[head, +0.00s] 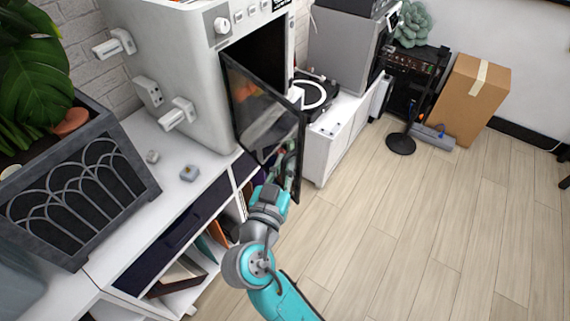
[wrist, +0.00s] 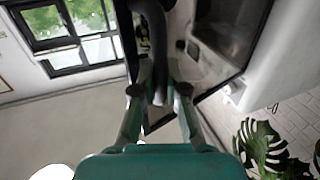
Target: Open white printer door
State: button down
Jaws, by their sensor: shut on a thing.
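The white printer (head: 185,75) stands on the white cabinet at upper left in the head view. Its dark, see-through door (head: 262,115) is partly open, swung out from the left side of the front opening. My gripper (head: 288,162) is at the lower free-edge side of the door, its fingers partly hidden by the panel. In the wrist view, the two fingers (wrist: 159,92) are closed in around a dark curved bar, the door handle (wrist: 151,40). The exact contact is hard to see. The dark printer opening (head: 262,55) shows above the door.
A planter (head: 85,190) and small parts stand on the white cabinet top (head: 160,215) at left. A turntable (head: 318,95) sits beyond the door on a low cabinet (head: 335,140). A cardboard box (head: 470,100) and black stand (head: 401,143) are farther off. The wooden floor (head: 430,230) at right is clear.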

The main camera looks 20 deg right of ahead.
jog(key=c, duration=1.2)
grip_release()
jog(key=shift+s+d+f, duration=0.1)
jog(key=v, duration=1.2)
